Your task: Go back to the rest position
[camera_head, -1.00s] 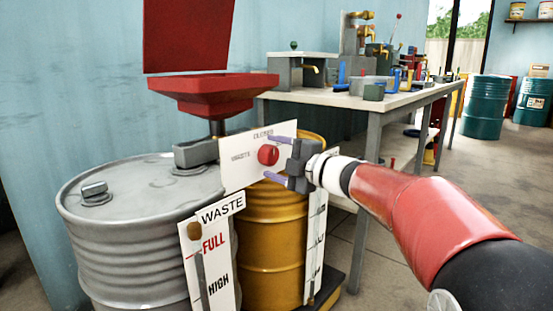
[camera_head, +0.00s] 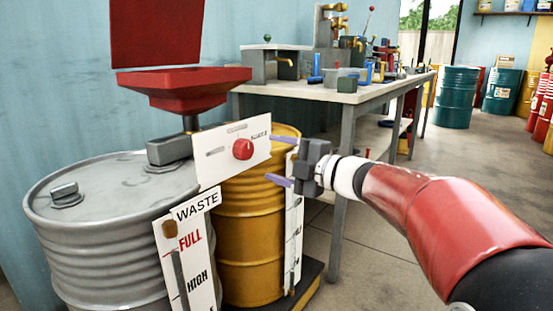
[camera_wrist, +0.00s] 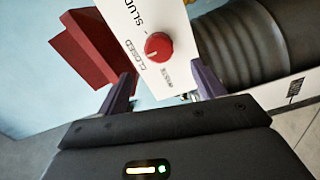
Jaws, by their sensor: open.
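My gripper (camera_head: 281,160) is open and empty, its two purple fingers pointing left toward the white selector panel (camera_head: 213,167). The red knob (camera_head: 243,149) on that panel stands apart from the fingertips, to their left in the head view. In the wrist view the red knob (camera_wrist: 158,46) lies ahead, between the two fingers in the picture, and the panel (camera_wrist: 180,83) shows "CLOSED" and part of "SLUD" lettering. My red arm reaches in from the lower right.
A grey drum (camera_head: 100,245) with a "WASTE" gauge board (camera_head: 199,265) stands at left, under a red funnel (camera_head: 185,92). A yellow drum (camera_head: 250,240) stands beside it. A workbench (camera_head: 345,100) with tools is behind. Open floor (camera_head: 370,255) lies at right.

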